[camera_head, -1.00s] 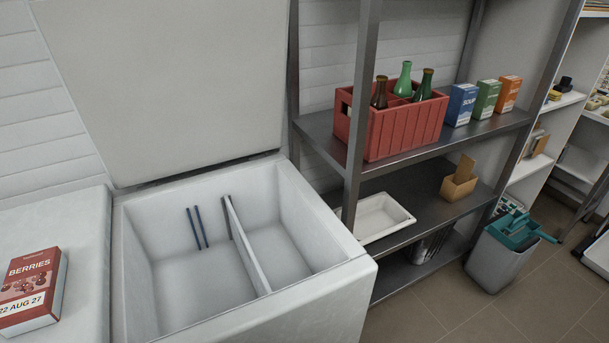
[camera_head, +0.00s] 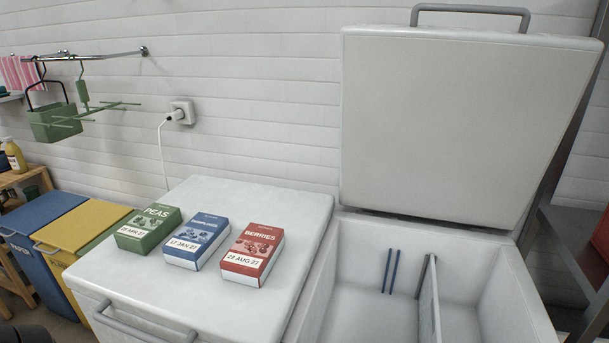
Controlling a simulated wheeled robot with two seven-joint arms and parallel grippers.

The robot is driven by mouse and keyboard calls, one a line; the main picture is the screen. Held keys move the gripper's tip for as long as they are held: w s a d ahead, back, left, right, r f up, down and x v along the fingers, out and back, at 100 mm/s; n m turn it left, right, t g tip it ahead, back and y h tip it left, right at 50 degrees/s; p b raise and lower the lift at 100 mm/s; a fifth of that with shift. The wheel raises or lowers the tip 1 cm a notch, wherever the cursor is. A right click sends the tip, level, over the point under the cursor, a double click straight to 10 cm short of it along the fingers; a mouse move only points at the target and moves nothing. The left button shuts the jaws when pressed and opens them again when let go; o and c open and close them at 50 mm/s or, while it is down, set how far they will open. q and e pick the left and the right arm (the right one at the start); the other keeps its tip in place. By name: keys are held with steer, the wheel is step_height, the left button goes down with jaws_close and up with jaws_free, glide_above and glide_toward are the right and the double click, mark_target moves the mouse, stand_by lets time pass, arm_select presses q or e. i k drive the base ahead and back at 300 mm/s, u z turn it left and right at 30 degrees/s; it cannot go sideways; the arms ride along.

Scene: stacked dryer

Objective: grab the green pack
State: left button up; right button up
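The green pack (camera_head: 148,229), labelled PEAS, lies flat at the left end of a row of three packs on a white closed lid (camera_head: 270,203). To its right lie a blue pack (camera_head: 197,241) and a red pack (camera_head: 253,254) labelled BERRIES. The green pack is in full view with nothing on top of it.
Right of the packs, an open white chest (camera_head: 350,262) has its lid (camera_head: 455,130) raised and a divider inside. Blue and yellow bins (camera_head: 78,240) stand at the left. A green basket (camera_head: 54,122) hangs from a wall rail. A metal shelf (camera_head: 575,235) stands at the right edge.

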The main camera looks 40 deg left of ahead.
mark_target(141, 234)
steer(key=u, duration=4.25)
steer(key=i, duration=1.4)
steer(key=z, duration=3.85)
